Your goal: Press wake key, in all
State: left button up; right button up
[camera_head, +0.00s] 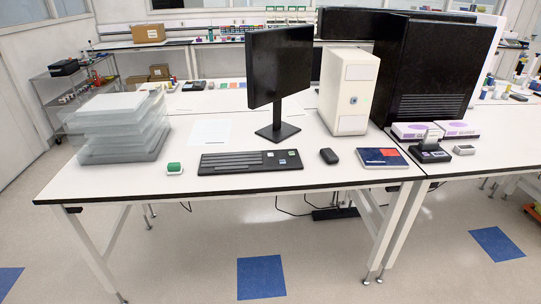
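A black keyboard (250,162) lies flat near the front edge of the white bench, below a dark monitor (279,67) on a stand. A few keys at its right end look lighter. I cannot make out a wake key or any key label. A small black device (430,151) with a raised pale part stands to the right, near two white and purple boxes (409,131). I cannot tell whether any of these is a thermal cycler. Neither of my grippers is in view.
A white computer tower (348,92), black mouse (329,156), blue and red book (381,158) and green-topped item (174,168) share the bench (110,186). Stacked clear trays (120,130) stand at left. A large black machine (436,75) stands at right. The floor in front is clear.

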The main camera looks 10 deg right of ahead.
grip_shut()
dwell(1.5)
